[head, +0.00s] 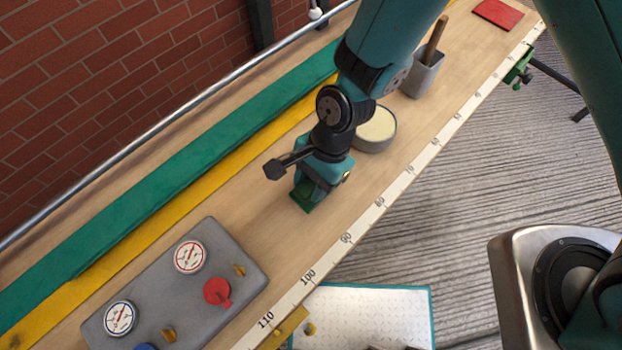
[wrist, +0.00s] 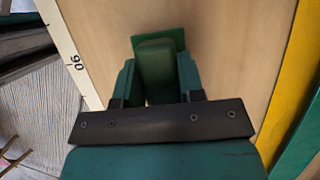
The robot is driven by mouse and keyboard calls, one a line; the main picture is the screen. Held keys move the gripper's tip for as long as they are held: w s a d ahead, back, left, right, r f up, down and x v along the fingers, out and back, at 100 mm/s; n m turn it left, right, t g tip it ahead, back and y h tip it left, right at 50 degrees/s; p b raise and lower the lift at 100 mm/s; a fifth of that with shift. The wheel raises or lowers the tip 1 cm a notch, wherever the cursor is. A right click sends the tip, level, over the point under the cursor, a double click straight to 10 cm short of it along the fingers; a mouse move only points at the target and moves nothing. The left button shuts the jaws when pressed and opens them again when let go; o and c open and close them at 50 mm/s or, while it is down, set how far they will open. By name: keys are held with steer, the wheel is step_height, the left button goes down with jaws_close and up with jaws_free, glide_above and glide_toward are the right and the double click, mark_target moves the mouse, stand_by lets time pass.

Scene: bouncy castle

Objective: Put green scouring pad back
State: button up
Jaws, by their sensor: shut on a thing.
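The green scouring pad (wrist: 157,72) is a dark green block between the two fingers of my gripper (head: 314,186) in the wrist view. My gripper is shut on it, pointing down at the bench. A flat green square (wrist: 175,40) lies on the wood just beyond and under the pad; it also shows below my gripper in the head view (head: 304,204). The pad overlaps the square in the wrist view. I cannot tell whether the pad touches it. In the head view the pad is mostly hidden by the fingers.
A grey gauge panel (head: 205,268) is at the lower left of the bench. A round tin (head: 376,130) and a grey pot (head: 422,76) with a wooden handle stand behind my gripper. A red square (head: 497,14) lies at the far end. A number strip (head: 362,222) runs along the edge.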

steer(key=shift+f, duration=0.1)
steer(key=o, duration=0.9)
steer(key=shift+r, duration=0.25)
steer(key=w+d+r+n+t+b, duration=0.1)
steer(key=d+r+n, duration=0.35)
steer(key=r, duration=0.65)
steer(key=w+d+r+n+t, duration=0.1)
steer(key=w+d+r+n, duration=0.3)
steer(key=r, duration=0.7)
steer(key=s+d+r+n, duration=0.2)
steer(key=s+d+r+n+t, duration=0.1)
steer(key=s+d+r+n, duration=0.1)
steer(key=s+d, duration=0.1)
steer(key=s+d+r+n+y, duration=0.1)
steer(key=s+d+r+n, duration=0.1)
steer(key=s+d+n, duration=0.1)
steer(key=shift+r, duration=0.25)
